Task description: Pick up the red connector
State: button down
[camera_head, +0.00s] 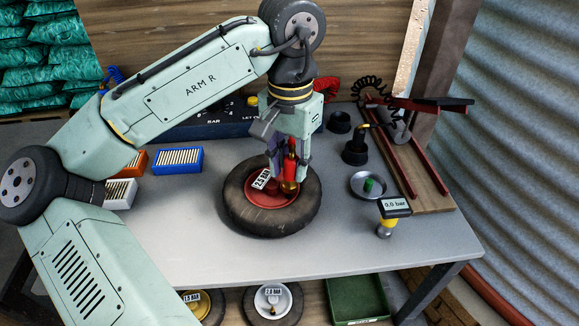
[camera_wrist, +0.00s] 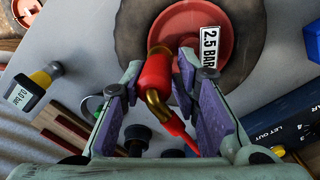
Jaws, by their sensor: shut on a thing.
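The red connector (camera_head: 290,166) is a red body with brass fittings, held between the fingers of my gripper (camera_head: 288,178) over the wheel. In the wrist view the connector (camera_wrist: 157,74) lies between the purple finger pads of my gripper (camera_wrist: 162,72), which are closed around it. Its brass end (camera_wrist: 157,49) points toward the wheel's red hub. A red hose end runs back from it under the gripper. I cannot tell whether the brass end touches the hub or valve.
A tyre (camera_head: 268,222) with a red hub and a "2.5 BAR" label lies on the grey table (camera_head: 190,230). To the right are a metal dish (camera_head: 362,192), a 0.0 bar gauge (camera_head: 390,214) and black caps (camera_head: 355,150). A blue box (camera_head: 178,160) is left. A dark blue control unit (camera_head: 215,125) stands behind.

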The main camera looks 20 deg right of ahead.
aim_at(291, 151)
jog(key=shift+r, duration=0.15)
dwell(0.3)
jog(key=shift+r, duration=0.6)
notch_tip(291, 151, up, 2)
jog(key=shift+s+r+b, duration=0.1)
jog(key=shift+s+b, duration=0.05)
jog(key=shift+b, duration=0.15)
jog(key=s+a+r+b, duration=0.1)
jog(key=s+a+b, duration=0.1)
jog(key=s, duration=1.3)
jog(key=shift+s+r, duration=0.2)
jog(key=shift+s, duration=0.1)
